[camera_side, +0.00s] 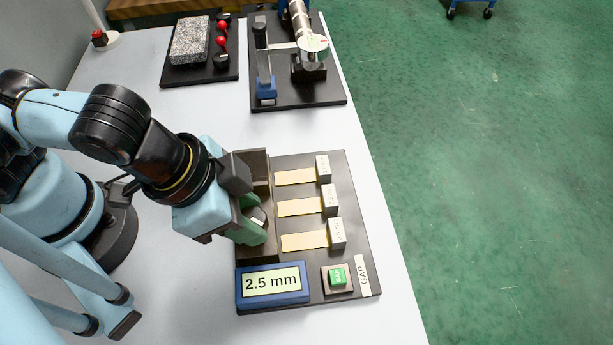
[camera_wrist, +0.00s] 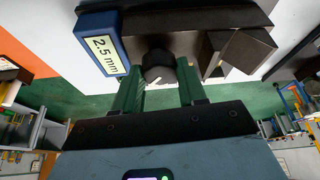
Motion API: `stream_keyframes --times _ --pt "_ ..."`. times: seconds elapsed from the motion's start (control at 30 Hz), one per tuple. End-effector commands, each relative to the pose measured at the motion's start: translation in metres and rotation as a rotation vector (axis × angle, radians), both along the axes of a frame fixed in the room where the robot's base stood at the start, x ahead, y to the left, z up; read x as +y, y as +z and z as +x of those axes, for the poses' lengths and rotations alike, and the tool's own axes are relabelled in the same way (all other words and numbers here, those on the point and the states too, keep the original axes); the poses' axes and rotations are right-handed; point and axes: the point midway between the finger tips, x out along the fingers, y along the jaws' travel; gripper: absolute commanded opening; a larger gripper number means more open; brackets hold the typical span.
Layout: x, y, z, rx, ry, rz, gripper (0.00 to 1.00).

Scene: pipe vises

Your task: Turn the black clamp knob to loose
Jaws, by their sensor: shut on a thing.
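The black clamp knob (camera_wrist: 157,64) shows in the wrist view between my green fingers, on the face of a dark block. My gripper (camera_wrist: 158,82) is shut on the knob. In the side view my gripper (camera_side: 252,222) is at the left side of the dark block (camera_side: 254,166), and its fingers hide most of the knob. I cannot read any loose or tight marking. The blue display (camera_side: 272,286) on the same fixture reads 2.5 mm, and it also shows in the wrist view (camera_wrist: 101,43).
Three yellow strips with grey end blocks (camera_side: 331,201) lie on the black base plate (camera_side: 362,240). A green button (camera_side: 338,277) sits beside the display. Behind stand a plate with a stone block (camera_side: 190,41) and a gauge fixture (camera_side: 313,46). White table lies clear between them.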

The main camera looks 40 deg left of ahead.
Motion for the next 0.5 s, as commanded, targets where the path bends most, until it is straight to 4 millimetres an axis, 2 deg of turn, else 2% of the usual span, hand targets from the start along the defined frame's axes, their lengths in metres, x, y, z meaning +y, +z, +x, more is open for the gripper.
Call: stream_keyframes --times 0.37,0.4,0.5 --pt "0.0000 -0.0001 0.0000 0.001 0.005 0.001 0.11" --pt "0.0000 -0.0001 0.0000 0.001 0.005 0.001 0.42" --pt "0.0001 -0.0002 -0.0001 0.001 0.004 0.001 0.58"
